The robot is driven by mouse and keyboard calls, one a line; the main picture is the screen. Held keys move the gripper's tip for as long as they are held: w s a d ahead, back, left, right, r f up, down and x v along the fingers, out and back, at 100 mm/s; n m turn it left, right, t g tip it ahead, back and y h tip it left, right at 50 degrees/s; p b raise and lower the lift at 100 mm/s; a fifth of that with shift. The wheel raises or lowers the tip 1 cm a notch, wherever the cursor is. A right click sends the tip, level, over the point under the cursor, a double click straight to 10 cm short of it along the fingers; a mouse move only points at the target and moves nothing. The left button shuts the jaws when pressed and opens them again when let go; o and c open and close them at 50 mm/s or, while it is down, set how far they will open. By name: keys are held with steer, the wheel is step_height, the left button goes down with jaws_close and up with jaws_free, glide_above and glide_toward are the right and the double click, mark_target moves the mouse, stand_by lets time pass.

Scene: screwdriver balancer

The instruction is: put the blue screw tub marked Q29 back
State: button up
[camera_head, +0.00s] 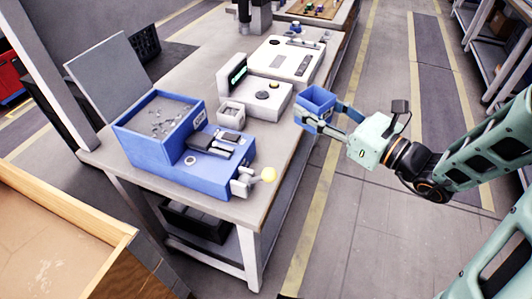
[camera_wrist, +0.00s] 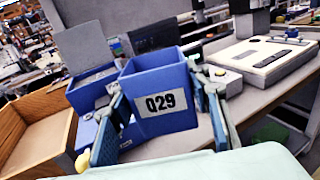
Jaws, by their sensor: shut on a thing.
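The blue screw tub (camera_head: 318,101) is held in my gripper (camera_head: 328,119) at the right edge of the workbench, above the floor side. In the wrist view the tub (camera_wrist: 158,77) faces me with its white label reading Q29. My gripper's fingers (camera_wrist: 165,125) close on its two sides. The tub looks upright and open at the top; its inside bottom is hidden. A larger blue machine (camera_head: 178,170) with a tray of loose screws stands on the bench to the left of the tub.
A white device with a screen (camera_head: 262,92) and a small light box (camera_head: 231,112) stand on the bench (camera_head: 262,205). A white machine (camera_head: 293,57) is farther back. The floor aisle at right is clear.

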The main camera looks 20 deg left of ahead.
steer(key=s+a+f+b, duration=0.2)
steer(key=s+a+b, duration=0.1)
steer(key=a+b, duration=0.1)
steer(key=w+a+f+b, duration=0.2)
steer(key=w+a+f, duration=0.2)
steer(key=w+a+f+b, duration=0.2)
steer(key=w+a+f, duration=0.2)
steer(key=w, duration=0.1)
steer(key=shift+w+a+f+b, duration=0.2)
steer(key=shift+a+f+b, duration=0.1)
steer(key=shift+f, duration=0.05)
steer(key=shift+w+a+f, duration=0.2)
steer(key=shift+f, duration=0.15)
steer(key=f, duration=0.1)
steer(key=f+b, duration=0.1)
steer(key=f, duration=0.1)
steer(key=shift+w+a+f, duration=0.15)
steer(key=shift+w+f, duration=0.05)
steer(key=shift+f, duration=0.05)
steer(key=shift+f+b, duration=0.1)
steer(key=shift+b, duration=0.2)
steer(key=o, duration=1.3)
steer(key=shift+o, duration=0.2)
